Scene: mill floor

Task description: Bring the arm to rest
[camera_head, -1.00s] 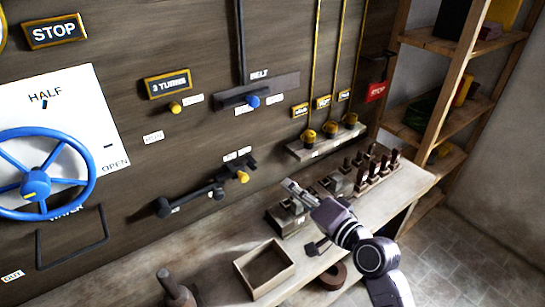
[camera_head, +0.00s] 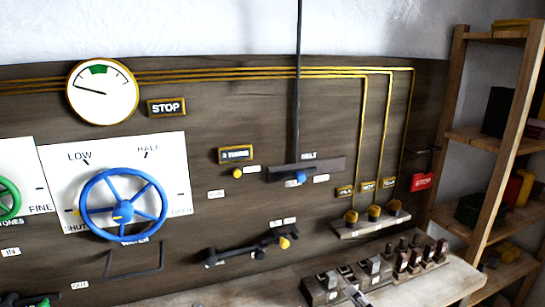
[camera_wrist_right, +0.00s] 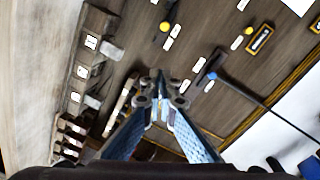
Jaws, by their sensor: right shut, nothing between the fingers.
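My right gripper (camera_head: 356,296) shows only as a small tip at the bottom edge of the head view, over the bench by the switch blocks. The rest of my right arm is below the frame. In the right wrist view the gripper (camera_wrist_right: 159,86) has its fingers together, with nothing between them. The panel and the bench with its switches lie beyond the fingers there.
The bench (camera_head: 428,287) carries switch blocks (camera_head: 321,289) and a row of dark-handled switches (camera_head: 419,257). The panel behind has a blue wheel (camera_head: 123,210), a gauge (camera_head: 102,92) and a horizontal lever (camera_head: 240,250). Wooden shelves (camera_head: 478,140) stand at right.

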